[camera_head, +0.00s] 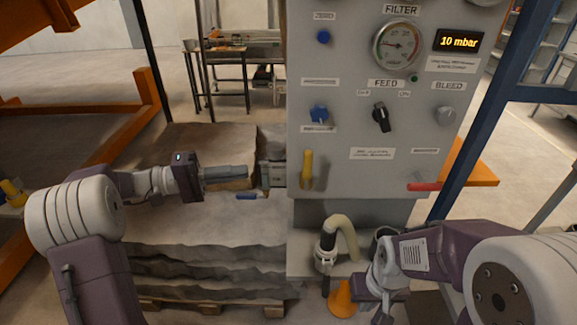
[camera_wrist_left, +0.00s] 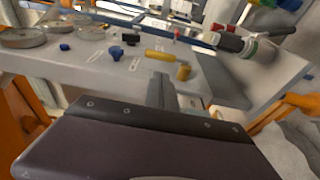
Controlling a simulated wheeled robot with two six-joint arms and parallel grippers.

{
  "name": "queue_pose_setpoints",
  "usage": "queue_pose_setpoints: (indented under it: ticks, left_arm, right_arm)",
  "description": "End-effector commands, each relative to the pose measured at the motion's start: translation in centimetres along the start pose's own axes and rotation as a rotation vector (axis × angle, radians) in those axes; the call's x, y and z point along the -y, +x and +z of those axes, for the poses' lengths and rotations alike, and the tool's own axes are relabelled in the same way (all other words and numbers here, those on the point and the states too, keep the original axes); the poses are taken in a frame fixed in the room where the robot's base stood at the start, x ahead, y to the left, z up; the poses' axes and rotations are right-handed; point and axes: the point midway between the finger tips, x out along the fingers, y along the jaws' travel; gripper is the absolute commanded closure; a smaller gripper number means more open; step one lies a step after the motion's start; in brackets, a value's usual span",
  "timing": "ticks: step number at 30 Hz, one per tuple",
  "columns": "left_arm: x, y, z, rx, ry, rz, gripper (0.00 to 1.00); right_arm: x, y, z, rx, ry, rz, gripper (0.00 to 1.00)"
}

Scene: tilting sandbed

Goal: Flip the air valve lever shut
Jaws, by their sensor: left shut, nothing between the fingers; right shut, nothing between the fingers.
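A yellow lever (camera_head: 307,168) stands upright low on the left of the grey panel (camera_head: 350,172). A red lever (camera_head: 424,187) lies level at the panel's lower right. Their labels are too small to read, so I cannot tell which is the air valve. My left gripper (camera_head: 244,172) is shut and empty, left of the yellow lever and apart from it. In the left wrist view the yellow lever (camera_wrist_left: 165,56) lies just beyond the shut fingers (camera_wrist_left: 162,90). My right gripper (camera_head: 378,310) is shut and empty below the panel, beside an orange cone.
The panel carries a gauge (camera_head: 397,44), a display reading 10 mbar (camera_head: 458,41), a black feed switch (camera_head: 381,117), blue knobs (camera_head: 320,114) and a grey bleed knob (camera_head: 446,115). Stacked slabs (camera_head: 200,245) lie below my left arm.

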Motion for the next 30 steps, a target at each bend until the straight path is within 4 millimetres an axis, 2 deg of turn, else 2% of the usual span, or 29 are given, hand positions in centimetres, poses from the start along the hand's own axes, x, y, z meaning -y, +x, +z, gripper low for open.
queue_pose_setpoints:
  ticks: [9, 15, 21, 30]
  left_arm:
    - [-0.2, 7.0, 0.2, 0.007, 0.0, -0.001, 1.0]
    - [-0.1, 10.6, 0.2, 0.004, 0.0, -0.001, 1.0]
    - [0.0, 12.1, 0.1, 0.002, 0.001, -0.002, 1.0]
    - [0.0, 12.3, 0.1, 0.001, 0.001, -0.002, 1.0]
  right_arm:
    - [0.0, -0.8, -0.1, 0.0, 0.0, 0.0, 1.0]
    - [0.0, -1.3, -0.1, 0.0, 0.0, 0.0, 1.0]
    - [0.0, -1.5, -0.1, 0.0, 0.0, 0.0, 1.0]
    - [0.0, -1.4, -0.1, 0.0, 0.0, 0.0, 1.0]
